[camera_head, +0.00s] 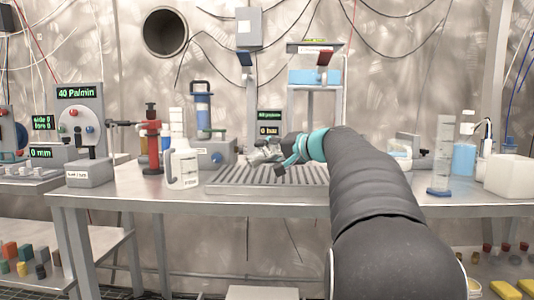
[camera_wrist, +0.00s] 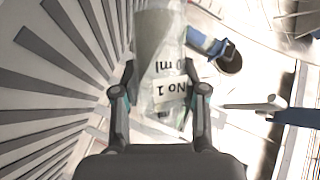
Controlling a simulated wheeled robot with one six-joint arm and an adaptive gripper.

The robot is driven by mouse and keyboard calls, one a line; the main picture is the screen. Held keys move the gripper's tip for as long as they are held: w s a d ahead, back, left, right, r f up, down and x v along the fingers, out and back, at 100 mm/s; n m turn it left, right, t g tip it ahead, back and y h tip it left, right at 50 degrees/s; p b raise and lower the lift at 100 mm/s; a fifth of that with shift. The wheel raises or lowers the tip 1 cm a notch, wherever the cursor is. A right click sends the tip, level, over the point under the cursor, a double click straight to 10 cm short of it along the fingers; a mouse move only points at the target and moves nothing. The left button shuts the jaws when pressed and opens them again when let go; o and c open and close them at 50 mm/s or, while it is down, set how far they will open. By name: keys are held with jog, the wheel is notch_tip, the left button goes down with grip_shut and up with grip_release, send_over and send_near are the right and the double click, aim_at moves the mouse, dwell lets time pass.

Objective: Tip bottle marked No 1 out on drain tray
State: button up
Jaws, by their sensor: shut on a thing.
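The bottle marked No 1 (camera_wrist: 165,75) is clear, with a pale label that reads upside down in the wrist view. My gripper (camera_wrist: 162,90) is shut on it, one finger on each side. The drain tray (camera_wrist: 40,75) is slatted and fills the left of the wrist view. In the head view the drain tray (camera_head: 225,184) lies on the steel bench, and my gripper (camera_head: 279,162) is low over it. The bottle is small and partly hidden there. I cannot tell its exact tilt or whether liquid is running from it.
A white jug (camera_head: 182,168) stands just left of the tray, with a red-topped device (camera_head: 150,140) behind it. To the right are a measuring cylinder (camera_head: 443,155) and a white container (camera_head: 510,174).

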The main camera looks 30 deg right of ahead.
jog(key=shift+d+f+m+t+y+b, duration=0.1)
jog(key=shift+f+m+t+y+b, duration=0.25)
jog(key=shift+m+b, duration=0.2)
jog(key=shift+f+m, duration=0.15)
jog(key=shift+m, duration=0.2)
jog(key=shift+d+f+m+t+y, duration=0.2)
jog(key=shift+f+m+t+y, duration=0.3)
jog(key=shift+m, duration=0.5)
jog(key=shift+f, duration=0.1)
jog(key=shift+d+m+t, duration=0.25)
jog(key=shift+d+m, duration=0.05)
jog(key=shift+m, duration=0.8)
